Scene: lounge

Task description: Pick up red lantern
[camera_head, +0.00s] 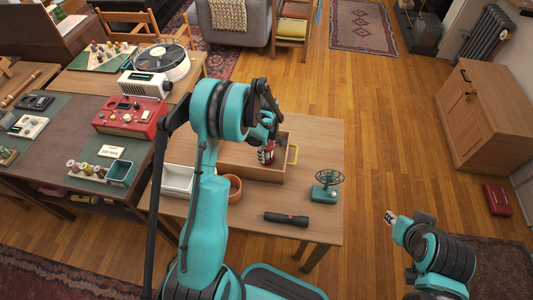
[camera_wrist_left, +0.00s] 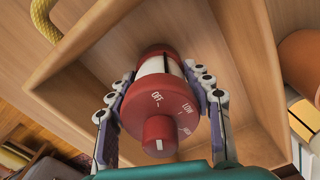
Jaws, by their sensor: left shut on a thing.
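The red lantern (camera_wrist_left: 158,112) has a red end cap with the words OFF and LOW on it and a pale middle section. In the left wrist view it sits between the fingers of my left gripper (camera_wrist_left: 160,108), which is shut on it. Behind it is the inside of a wooden tray (camera_wrist_left: 232,50). In the head view the lantern (camera_head: 266,155) shows small at the tray, partly hidden by my left gripper (camera_head: 268,146). I cannot tell whether the lantern touches the tray floor. My right gripper (camera_head: 391,217) is right of the table over the floor; its fingers are too small to judge.
On the table, a green fan (camera_head: 326,186), a black flashlight (camera_head: 286,219), an orange pot (camera_head: 235,189) and a white bin (camera_head: 178,180) stand around the tray. The tray has a yellow handle (camera_head: 292,154). The table's right front corner is clear.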

